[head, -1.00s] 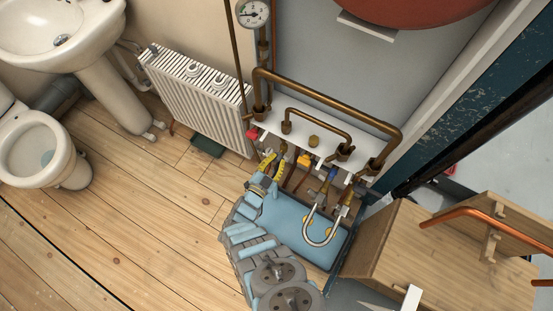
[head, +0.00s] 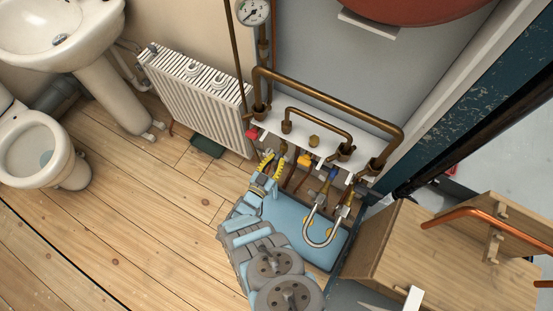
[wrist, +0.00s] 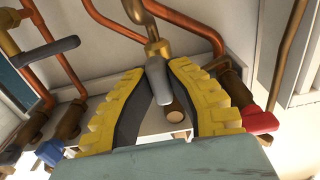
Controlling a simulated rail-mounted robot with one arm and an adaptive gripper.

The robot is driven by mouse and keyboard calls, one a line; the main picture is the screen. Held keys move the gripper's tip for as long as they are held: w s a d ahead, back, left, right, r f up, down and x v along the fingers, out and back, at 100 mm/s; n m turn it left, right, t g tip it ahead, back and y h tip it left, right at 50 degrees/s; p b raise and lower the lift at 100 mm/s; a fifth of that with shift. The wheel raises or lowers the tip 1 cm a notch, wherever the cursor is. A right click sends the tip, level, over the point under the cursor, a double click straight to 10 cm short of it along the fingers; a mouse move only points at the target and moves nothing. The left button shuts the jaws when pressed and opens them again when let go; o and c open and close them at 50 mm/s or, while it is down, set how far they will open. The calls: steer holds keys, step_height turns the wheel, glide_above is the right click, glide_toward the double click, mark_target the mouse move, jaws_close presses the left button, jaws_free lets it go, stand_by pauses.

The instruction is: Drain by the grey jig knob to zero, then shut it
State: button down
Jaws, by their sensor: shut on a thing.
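The grey jig knob (wrist: 158,84) shows in the wrist view as a grey lever below a brass fitting. My gripper (wrist: 158,73), with yellow fingers and dark pads, is shut on it, with the fingertips on either side. In the head view my gripper (head: 276,156) is at the pipework below the white shelf, right of the radiator. The knob is too small and covered to make out there. The round gauge (head: 253,11) is at the top; its dark needle shows, but I cannot read the value.
A red handle (wrist: 258,122) and a blue handle (wrist: 50,152) flank my fingers. An orange handle (head: 305,160) and a U-shaped pipe (head: 320,232) over a blue tray (head: 292,214) are to the right. A wooden stand (head: 400,250) is at right; floor is open at left.

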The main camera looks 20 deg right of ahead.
steer(key=c, duration=1)
jaws_free()
steer(key=shift+d, duration=0.15)
steer(key=v, duration=1.2)
